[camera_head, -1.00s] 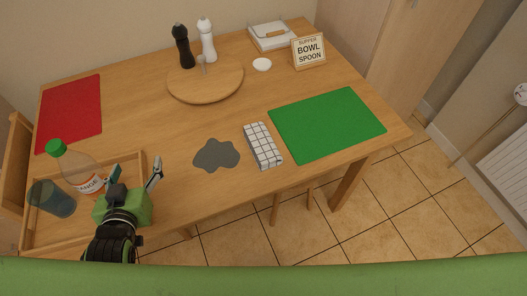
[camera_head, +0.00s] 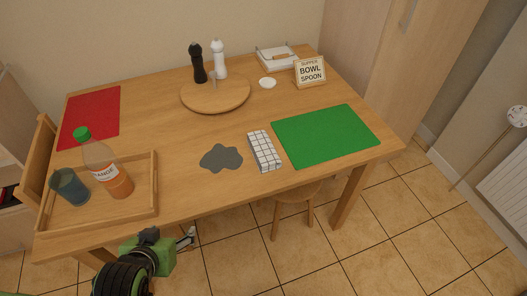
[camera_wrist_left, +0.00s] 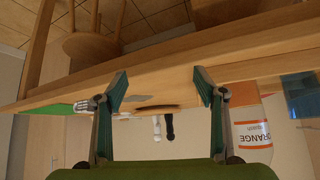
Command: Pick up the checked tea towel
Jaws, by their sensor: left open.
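The checked tea towel (camera_head: 264,150), white with dark grid lines and folded into a narrow block, lies on the wooden table between a grey blob-shaped mat and a green mat. In the left wrist view, which is upside down, a small white checked piece of the towel (camera_wrist_left: 84,105) shows beside the left finger, partly hidden by it. My left gripper (camera_head: 187,239) is in front of the table's front edge, left of the towel and well apart from it. Its fingers (camera_wrist_left: 160,88) are spread and empty in the wrist view. My right gripper is in neither view.
A tray (camera_head: 150,195) holds an orange bottle (camera_head: 108,170) and a blue cup (camera_head: 70,186) at the table's left. The grey mat (camera_head: 221,158) and green mat (camera_head: 325,135) flank the towel. A stool (camera_head: 290,197) stands under the front edge.

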